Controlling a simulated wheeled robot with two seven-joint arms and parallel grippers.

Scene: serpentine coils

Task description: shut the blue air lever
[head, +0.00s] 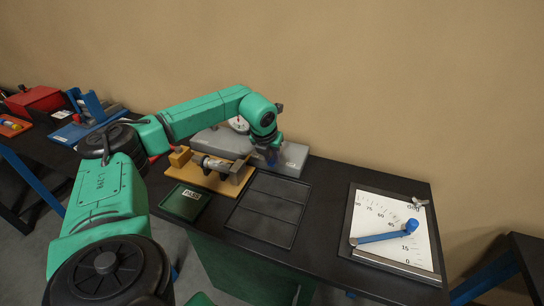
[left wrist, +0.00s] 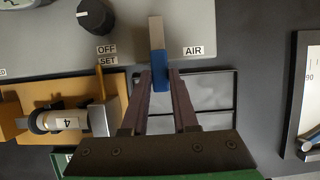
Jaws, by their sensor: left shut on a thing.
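The blue air lever (left wrist: 159,70) shows in the left wrist view, on the grey housing beside the AIR label (left wrist: 193,51). Its upper part is pale grey-tan and its lower end is blue, pointing down in the picture. My left gripper (left wrist: 160,76) is shut on the blue end, with one dark finger on each side. In the head view my left gripper (head: 270,152) reaches down to the front of the grey housing (head: 292,158) and hides most of the lever. My right gripper is not in view.
A tan fixture (head: 208,179) with a cylinder stands left of the gripper. A black divided tray (head: 270,208) and a green box (head: 186,202) lie in front. A black knob (left wrist: 96,17) sits on the housing. A dial board (head: 415,241) lies at the right.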

